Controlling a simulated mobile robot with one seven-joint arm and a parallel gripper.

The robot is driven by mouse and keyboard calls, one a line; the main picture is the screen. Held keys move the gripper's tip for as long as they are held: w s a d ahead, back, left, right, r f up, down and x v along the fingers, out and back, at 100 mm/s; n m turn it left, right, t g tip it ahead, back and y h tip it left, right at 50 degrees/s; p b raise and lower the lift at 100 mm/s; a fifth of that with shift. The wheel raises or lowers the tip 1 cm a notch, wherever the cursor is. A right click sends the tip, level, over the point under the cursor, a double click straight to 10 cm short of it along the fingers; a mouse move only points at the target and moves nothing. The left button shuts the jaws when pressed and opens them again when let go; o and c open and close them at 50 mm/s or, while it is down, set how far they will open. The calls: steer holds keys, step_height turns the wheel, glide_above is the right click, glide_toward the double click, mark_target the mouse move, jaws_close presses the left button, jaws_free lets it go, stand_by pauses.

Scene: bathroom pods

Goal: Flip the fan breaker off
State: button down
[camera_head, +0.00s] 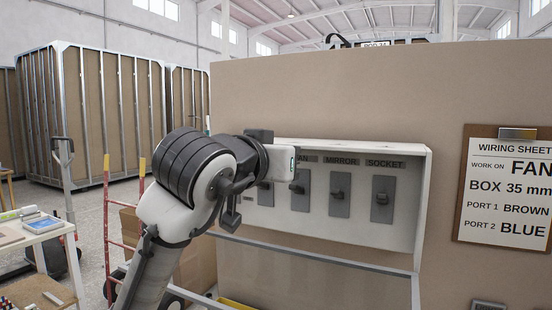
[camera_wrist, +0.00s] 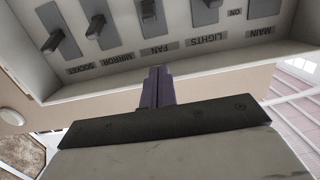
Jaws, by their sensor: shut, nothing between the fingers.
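The fan breaker (camera_head: 298,200) is a grey plate with a dark lever in the panel box, below the FAN label. My arm hides part of it in the head view. In the wrist view, which is upside down, the fan breaker (camera_wrist: 148,10) is cut by the top edge, and its lever position cannot be told. My gripper (camera_wrist: 159,70) is shut and empty. Its purple-grey fingers point toward the panel, in line with the FAN label (camera_wrist: 155,49). I see no contact with the lever.
The mirror breaker (camera_head: 340,194) and socket breaker (camera_head: 382,199) stand to the right in the white panel box (camera_head: 423,195). The lights breaker (camera_wrist: 205,12) neighbours the fan breaker on the other side. A wiring sheet (camera_head: 510,190) hangs right. A cluttered table (camera_head: 40,235) stands at left.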

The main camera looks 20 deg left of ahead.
mark_target(296, 189)
steer(key=w+p, duration=0.1)
steer(key=w, duration=0.5)
steer(key=shift+d+f+p, duration=0.1)
steer(key=shift+f+p, duration=0.05)
steer(key=shift+p, duration=0.2)
steer(key=shift+s+f+p, duration=0.1)
steer(key=shift+s+f, duration=0.15)
steer(key=shift+f, duration=0.4)
steer(key=shift+s+f+p, duration=0.1)
steer(key=shift+s+f, duration=0.1)
steer(key=shift+f, duration=0.5)
steer(key=shift+s+f+p, duration=0.1)
steer(key=shift+s+f, duration=0.15)
steer(key=shift+f, duration=0.4)
